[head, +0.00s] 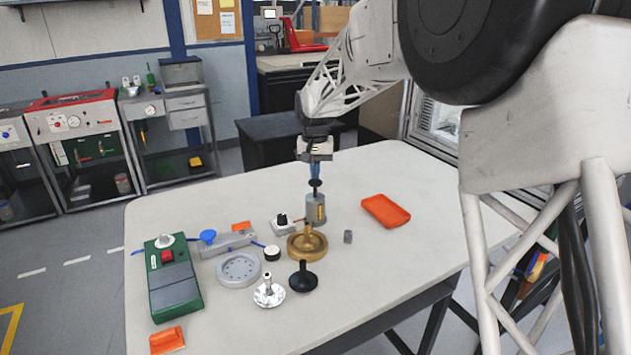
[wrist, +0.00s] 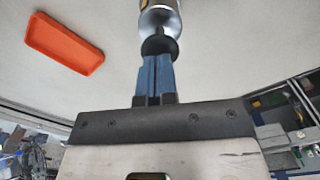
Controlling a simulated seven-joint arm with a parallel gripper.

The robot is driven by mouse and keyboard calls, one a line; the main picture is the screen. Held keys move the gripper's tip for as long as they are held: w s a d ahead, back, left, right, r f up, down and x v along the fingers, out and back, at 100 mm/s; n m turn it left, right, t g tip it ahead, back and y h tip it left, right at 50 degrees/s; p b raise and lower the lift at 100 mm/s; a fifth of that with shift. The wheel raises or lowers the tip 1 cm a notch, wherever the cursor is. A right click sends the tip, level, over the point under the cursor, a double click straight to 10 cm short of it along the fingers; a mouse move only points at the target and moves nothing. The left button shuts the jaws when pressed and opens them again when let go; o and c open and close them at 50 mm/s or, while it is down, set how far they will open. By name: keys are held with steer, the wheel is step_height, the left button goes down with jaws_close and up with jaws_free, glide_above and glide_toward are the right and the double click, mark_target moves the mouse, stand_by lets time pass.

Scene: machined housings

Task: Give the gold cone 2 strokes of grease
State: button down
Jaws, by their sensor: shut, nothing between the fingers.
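The gold cone (head: 307,241) stands upright on its round gold base near the middle of the table. A grey cylinder with a yellow label (head: 316,208) stands just behind it, with a black knob (head: 315,183) above it. My gripper (head: 315,177) points down at this knob, its blue fingers together. In the wrist view, the fingertips (wrist: 158,60) meet the rounded black knob (wrist: 159,45); whether they touch it I cannot tell. The silver cylinder (wrist: 160,20) lies beyond. No grease shows clearly on the cone.
A black cone-shaped part (head: 303,277), a silver part (head: 269,291) and a grey disc (head: 239,269) stand in front. A green box (head: 173,280) is at left. The table's back is clear.

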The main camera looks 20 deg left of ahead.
steer(key=shift+f, duration=1.8)
steer(key=shift+r, duration=2.35)
steer(key=shift+r, duration=0.1)
steer(key=shift+r, duration=1.9)
